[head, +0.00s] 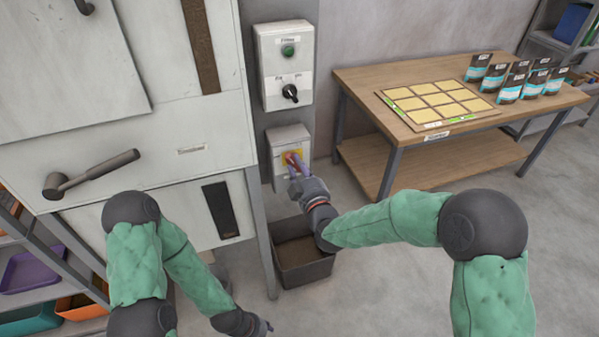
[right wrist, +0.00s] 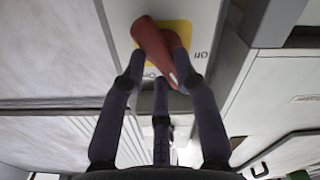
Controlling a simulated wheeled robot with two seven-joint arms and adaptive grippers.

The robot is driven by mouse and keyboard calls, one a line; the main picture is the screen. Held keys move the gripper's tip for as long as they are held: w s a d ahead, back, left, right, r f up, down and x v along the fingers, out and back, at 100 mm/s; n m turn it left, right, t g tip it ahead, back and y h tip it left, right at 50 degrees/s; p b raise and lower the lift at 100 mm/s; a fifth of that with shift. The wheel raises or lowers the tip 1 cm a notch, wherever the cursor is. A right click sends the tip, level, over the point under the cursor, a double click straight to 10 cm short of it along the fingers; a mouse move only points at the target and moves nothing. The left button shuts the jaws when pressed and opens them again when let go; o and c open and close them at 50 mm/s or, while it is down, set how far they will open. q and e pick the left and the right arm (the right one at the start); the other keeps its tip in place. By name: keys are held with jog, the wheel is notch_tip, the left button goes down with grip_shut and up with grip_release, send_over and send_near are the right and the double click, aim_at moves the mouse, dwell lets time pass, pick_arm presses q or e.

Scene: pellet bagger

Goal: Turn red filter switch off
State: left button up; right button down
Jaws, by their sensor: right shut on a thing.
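The red filter switch (head: 291,158) sits on a yellow plate on the front of the lower grey box (head: 288,140). In the right wrist view its red handle (right wrist: 152,42) lies at a slant across the yellow plate (right wrist: 183,29), with an "on" label beside it; a second label is partly hidden by the handle and fingers. My right gripper (head: 300,172) is at the box, its fingers (right wrist: 163,75) shut on the handle. My left gripper (head: 263,328) hangs low at the bottom edge, away from the switch; its fingers are too small to read.
Above is another grey box (head: 285,75) with a green button and a black knob. A dark bin (head: 305,268) stands on the floor below. A wooden table (head: 400,75) with a tray and several bags stands right. A big white cabinet (head: 170,130) with a hammer-like handle is left.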

jog(key=n+b, duration=0.1)
jog(key=n, duration=0.4)
jog(key=shift+a+n+b, duration=0.15)
jog(key=shift+n+b, duration=0.15)
jog(key=n, duration=0.2)
jog(key=shift+n, duration=0.4)
jog(key=shift+s+a+n, duration=0.1)
jog(key=shift+a+n, duration=0.05)
jog(key=shift+n, duration=1.65)
jog(key=c, duration=0.9)
grip_release()
jog(key=shift+c, duration=0.2)
jog(key=shift+s, duration=0.1)
